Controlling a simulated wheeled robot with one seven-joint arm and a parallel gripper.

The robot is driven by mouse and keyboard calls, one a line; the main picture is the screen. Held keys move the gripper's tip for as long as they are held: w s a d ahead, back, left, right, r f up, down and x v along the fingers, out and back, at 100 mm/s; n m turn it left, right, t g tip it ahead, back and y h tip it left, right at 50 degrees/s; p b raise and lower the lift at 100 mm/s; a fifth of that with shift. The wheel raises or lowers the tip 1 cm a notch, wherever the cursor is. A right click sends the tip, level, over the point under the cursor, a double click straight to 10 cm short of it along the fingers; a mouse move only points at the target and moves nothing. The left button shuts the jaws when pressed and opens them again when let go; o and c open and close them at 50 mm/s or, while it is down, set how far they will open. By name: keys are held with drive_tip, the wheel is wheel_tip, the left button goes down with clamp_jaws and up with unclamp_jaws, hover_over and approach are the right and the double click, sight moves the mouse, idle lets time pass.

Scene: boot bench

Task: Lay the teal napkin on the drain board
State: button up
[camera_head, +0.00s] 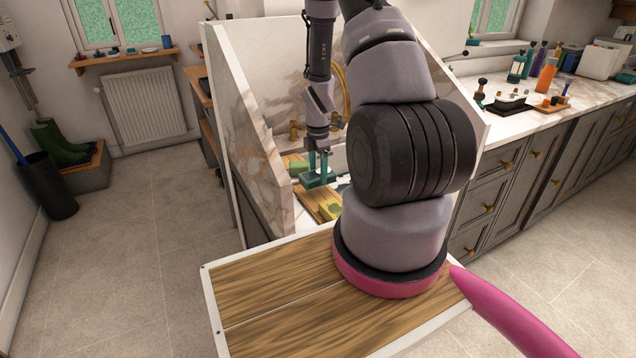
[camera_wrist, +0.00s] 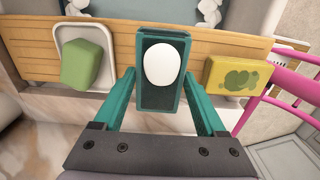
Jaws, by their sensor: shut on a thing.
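My gripper (camera_wrist: 161,88) has teal fingers, shut on a dark teal rectangular thing (camera_wrist: 162,103) with a white oval on its upper face. It looks stiff, more like a dish than a cloth, so I cannot tell whether it is the napkin. In the head view my gripper (camera_head: 318,160) points down with the teal thing (camera_head: 318,182) at its tips. A wooden board (camera_wrist: 30,67) runs across the wrist view behind the held thing. It also shows in part below the gripper in the head view (camera_head: 310,203). I cannot tell whether the held thing touches it.
A green block (camera_wrist: 82,60) lies at the board's left, and a yellow sponge-like block (camera_wrist: 237,75) with green patches at its right. Pink bars (camera_wrist: 290,85) stand beyond. A marble panel (camera_head: 262,170) rises left of the gripper. My arm hides much of the sink area.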

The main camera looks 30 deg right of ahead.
sight(318, 173)
drive_tip(key=shift+f, duration=2.05)
drive_tip(key=shift+f, duration=0.15)
drive_tip(key=o, duration=1.4)
